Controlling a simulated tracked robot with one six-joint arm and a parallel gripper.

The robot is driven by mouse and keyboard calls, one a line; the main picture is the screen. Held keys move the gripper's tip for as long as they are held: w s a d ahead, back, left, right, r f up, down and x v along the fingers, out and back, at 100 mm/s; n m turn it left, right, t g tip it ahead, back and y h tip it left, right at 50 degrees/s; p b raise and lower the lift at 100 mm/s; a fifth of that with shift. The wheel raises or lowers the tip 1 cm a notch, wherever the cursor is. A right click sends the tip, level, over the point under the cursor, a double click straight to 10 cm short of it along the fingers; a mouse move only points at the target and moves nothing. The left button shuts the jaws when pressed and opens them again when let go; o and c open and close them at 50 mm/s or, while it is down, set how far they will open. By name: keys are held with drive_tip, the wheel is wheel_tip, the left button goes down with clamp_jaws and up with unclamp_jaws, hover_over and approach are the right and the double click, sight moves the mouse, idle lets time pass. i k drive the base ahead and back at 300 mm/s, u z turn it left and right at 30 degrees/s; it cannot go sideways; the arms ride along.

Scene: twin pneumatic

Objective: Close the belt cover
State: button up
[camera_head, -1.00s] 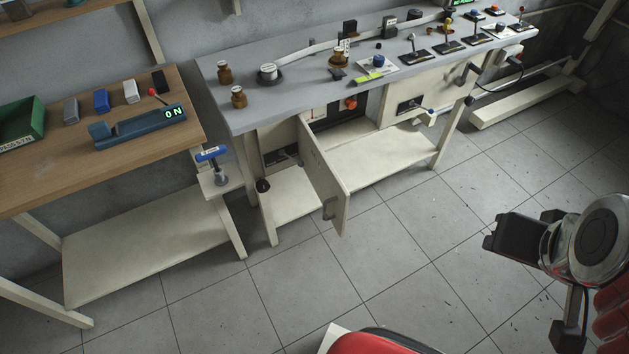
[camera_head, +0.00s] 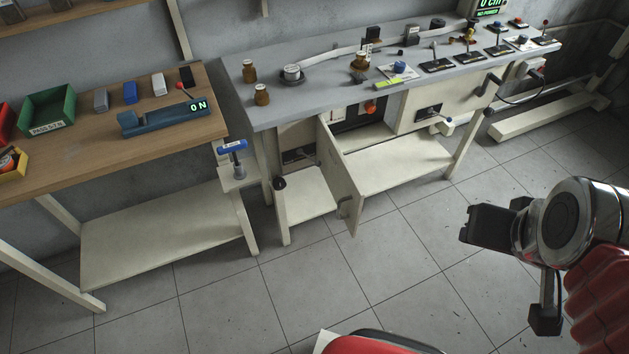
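A cream hinged panel (camera_head: 340,178), which looks like the belt cover, stands open under the grey workbench. It swings out toward me and has a small handle (camera_head: 346,208) low near its free edge. Behind it is a dark opening (camera_head: 352,116) with an orange-red part inside, partly hidden by the panel. My gripper (camera_head: 482,226) is at the right of the picture, above the floor and well apart from the panel. It is seen from the side, so I cannot tell whether its fingers are open or shut. Nothing shows held in it.
The grey workbench (camera_head: 300,100) carries jars, a flat belt, levers and buttons. The tiled floor (camera_head: 400,285) before the panel is clear.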

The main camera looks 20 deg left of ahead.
sight(348, 194)
drive_tip(key=u, duration=0.85)
drive_tip(key=i, duration=1)
drive_tip(key=z, duration=1.2)
drive_tip(key=k, duration=0.45)
